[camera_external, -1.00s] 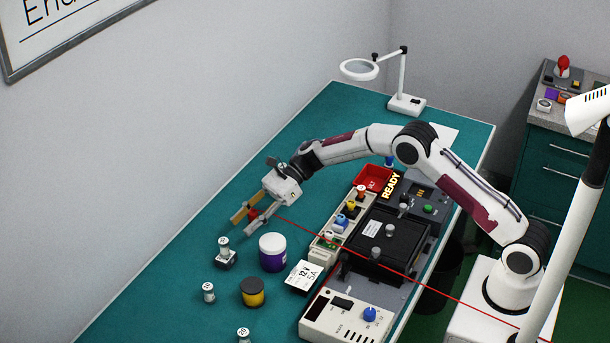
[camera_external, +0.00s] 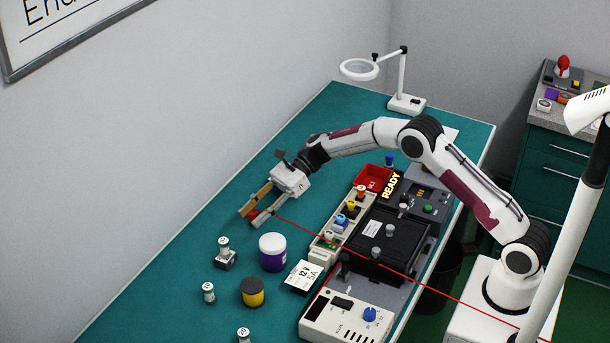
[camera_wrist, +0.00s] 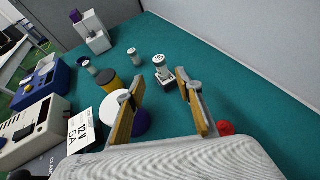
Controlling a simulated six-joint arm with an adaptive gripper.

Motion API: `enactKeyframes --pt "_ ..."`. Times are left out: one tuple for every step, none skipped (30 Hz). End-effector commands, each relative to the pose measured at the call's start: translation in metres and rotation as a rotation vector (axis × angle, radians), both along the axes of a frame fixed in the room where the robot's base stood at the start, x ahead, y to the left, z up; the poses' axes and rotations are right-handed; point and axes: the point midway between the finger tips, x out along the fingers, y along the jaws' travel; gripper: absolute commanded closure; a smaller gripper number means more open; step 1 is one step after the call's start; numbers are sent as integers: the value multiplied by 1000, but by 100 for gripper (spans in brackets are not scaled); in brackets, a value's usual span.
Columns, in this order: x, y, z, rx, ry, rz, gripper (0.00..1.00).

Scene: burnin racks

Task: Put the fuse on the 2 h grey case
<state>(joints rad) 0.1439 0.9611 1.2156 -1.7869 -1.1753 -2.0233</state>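My gripper (camera_external: 249,219) is above the teal table, left of the rack; in the wrist view its yellow-lined fingers (camera_wrist: 171,78) are apart with nothing between them. I cannot tell which thing is the fuse. A small white numbered cylinder stands on a dark block (camera_external: 226,259), also in the wrist view (camera_wrist: 160,68), beyond the fingertips. Other white cylinders (camera_external: 208,292) (camera_external: 243,335) stand nearer the front. A red object (camera_external: 254,214) is beside the fingertips; the wrist view shows it outside the right finger (camera_wrist: 226,128). No case legible as 2 h shows.
A purple jar with white lid (camera_external: 272,252), a black-and-yellow jar (camera_external: 252,292) and a 12 V card (camera_external: 303,276) lie in front of my gripper. The rack (camera_external: 385,245) with a READY sign and a red bin (camera_external: 373,178) stands right. A magnifier lamp (camera_external: 404,103) stands behind.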

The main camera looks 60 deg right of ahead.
Motion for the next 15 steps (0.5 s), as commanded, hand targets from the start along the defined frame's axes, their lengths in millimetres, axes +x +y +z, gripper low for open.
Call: enactKeyframes --pt "0 0 0 0 0 0 64" --pt "0 0 0 0 0 0 64" --pt "0 0 0 0 0 0 64" --pt "0 0 0 0 1 -1 64" --pt "0 0 1 1 1 -3 64" --pt "1 0 2 2 2 -8 64" --pt "2 0 4 4 2 -13 64" --pt "3 0 6 6 4 -20 64" --pt "4 -1 10 10 8 -34 64" --pt "6 -1 13 12 10 -47 64" --pt "8 -1 18 17 14 -62 64" --pt "10 -2 24 25 20 -87 64" --pt "13 -3 30 32 26 -108 64" --pt "15 -4 37 39 31 -131 64" --pt "19 -6 46 52 41 -168 64"
